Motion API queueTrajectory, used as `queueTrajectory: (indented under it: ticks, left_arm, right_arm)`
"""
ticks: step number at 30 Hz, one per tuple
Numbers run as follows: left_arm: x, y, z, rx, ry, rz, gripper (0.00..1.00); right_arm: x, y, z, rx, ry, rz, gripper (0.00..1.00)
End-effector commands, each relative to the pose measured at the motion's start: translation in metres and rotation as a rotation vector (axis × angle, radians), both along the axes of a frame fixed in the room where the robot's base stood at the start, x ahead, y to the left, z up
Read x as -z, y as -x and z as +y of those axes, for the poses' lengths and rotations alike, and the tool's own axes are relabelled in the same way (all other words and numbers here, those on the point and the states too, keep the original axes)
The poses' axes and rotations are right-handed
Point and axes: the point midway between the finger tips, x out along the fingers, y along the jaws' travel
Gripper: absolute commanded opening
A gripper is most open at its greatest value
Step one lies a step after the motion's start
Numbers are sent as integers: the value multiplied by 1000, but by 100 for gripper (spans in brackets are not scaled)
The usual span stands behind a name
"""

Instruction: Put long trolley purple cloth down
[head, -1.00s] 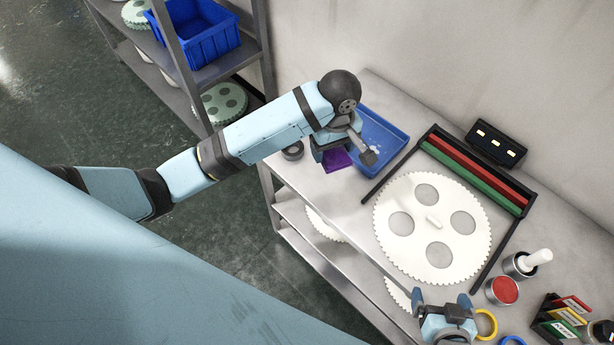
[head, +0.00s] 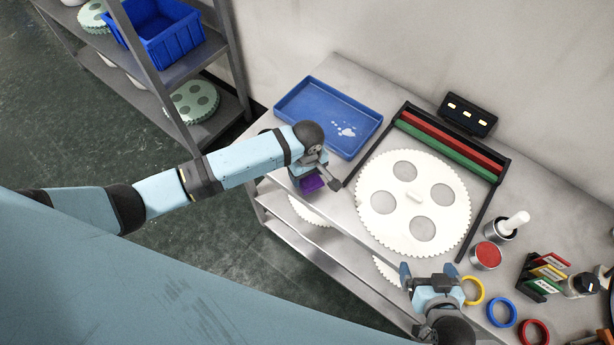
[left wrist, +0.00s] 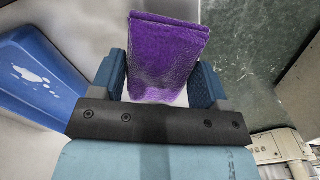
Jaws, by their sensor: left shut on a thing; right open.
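The purple cloth (head: 312,183) is folded and hangs in my left gripper (head: 314,170), over the near left end of the grey metal bench (head: 350,207). In the left wrist view, the cloth (left wrist: 168,52) sits between the two blue-grey fingers of my left gripper (left wrist: 158,82), which is shut on it. I cannot tell whether the cloth touches the bench top. My right gripper (head: 432,272) is open and empty by the bench's front edge. I cannot tell which thing is the long trolley.
A wet blue tray (head: 290,101) lies behind my left gripper. A large white toothed disc (head: 413,200) and a dark frame with red and green bars (head: 452,148) fill the middle. Rings, a red-topped tin (head: 486,256) and cards stand right. A shelf with a blue bin (head: 170,45) stands left.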

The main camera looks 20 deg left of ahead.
Motion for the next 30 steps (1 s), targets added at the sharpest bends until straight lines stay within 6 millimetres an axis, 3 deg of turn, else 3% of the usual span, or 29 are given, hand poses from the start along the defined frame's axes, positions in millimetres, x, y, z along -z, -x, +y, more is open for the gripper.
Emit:
queueTrajectory:
  ticks: [6,17,18,20,30]
  left_arm:
    - [28,0,0,0,-1,1,46]
    - [32,0,0,0,0,1,46]
    - [32,0,0,1,0,1,78]
    - [32,0,0,1,0,1,91]
    - [29,0,0,0,-1,0,94]
  right_arm:
    - [-2,-1,0,0,-1,-3,99]
    - [-4,-1,0,1,-2,-5,99]
    - [-3,-1,0,1,-2,-5,99]
    - [-3,-1,0,1,-2,-5,99]
    - [-1,-1,0,1,-1,-2,99]
